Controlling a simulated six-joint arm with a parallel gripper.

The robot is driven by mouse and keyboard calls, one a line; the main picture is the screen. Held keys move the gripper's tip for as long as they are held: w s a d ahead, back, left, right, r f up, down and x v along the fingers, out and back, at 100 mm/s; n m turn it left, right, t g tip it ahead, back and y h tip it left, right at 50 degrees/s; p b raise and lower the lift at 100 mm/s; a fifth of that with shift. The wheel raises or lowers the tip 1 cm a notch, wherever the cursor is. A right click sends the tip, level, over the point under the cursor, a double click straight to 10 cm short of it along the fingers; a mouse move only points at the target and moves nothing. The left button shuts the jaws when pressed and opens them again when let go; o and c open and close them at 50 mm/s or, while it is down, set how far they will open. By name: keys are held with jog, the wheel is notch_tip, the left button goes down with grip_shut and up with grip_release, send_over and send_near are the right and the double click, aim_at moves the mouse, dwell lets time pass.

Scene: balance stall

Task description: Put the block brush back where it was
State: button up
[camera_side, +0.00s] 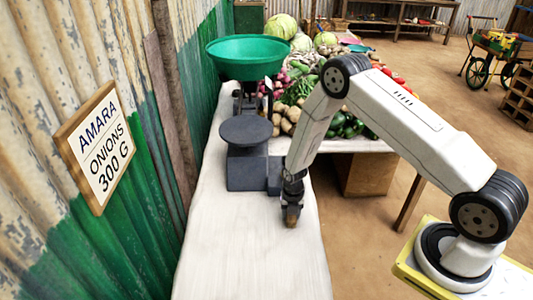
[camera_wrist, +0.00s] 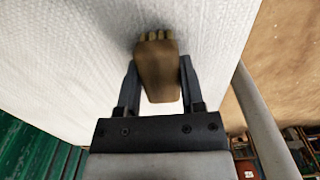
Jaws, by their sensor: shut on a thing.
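The block brush (camera_wrist: 158,72) is a brown wooden block with pale bristles at its far end in the wrist view. My gripper (camera_wrist: 158,80) is shut on it, one finger on each side. In the side view the brush (camera_side: 291,217) shows small and brown below my gripper (camera_side: 292,196), low over the white-covered table (camera_side: 250,260). I cannot tell whether the brush touches the cloth.
A dark balance scale (camera_side: 247,165) with a flat plate and a green pan (camera_side: 246,56) stands just left of and behind my gripper. Vegetables (camera_side: 290,110) are heaped behind. A sign (camera_side: 98,145) reading "AMARA ONIONS 300 G" hangs on the left wall. The table front is clear.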

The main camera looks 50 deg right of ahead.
jog(key=shift+f, duration=0.15)
jog(key=o, duration=1.1)
jog(key=shift+o, duration=0.2)
notch_tip(320, 180, up, 12)
jog(key=shift+r, duration=0.2)
dwell(0.5)
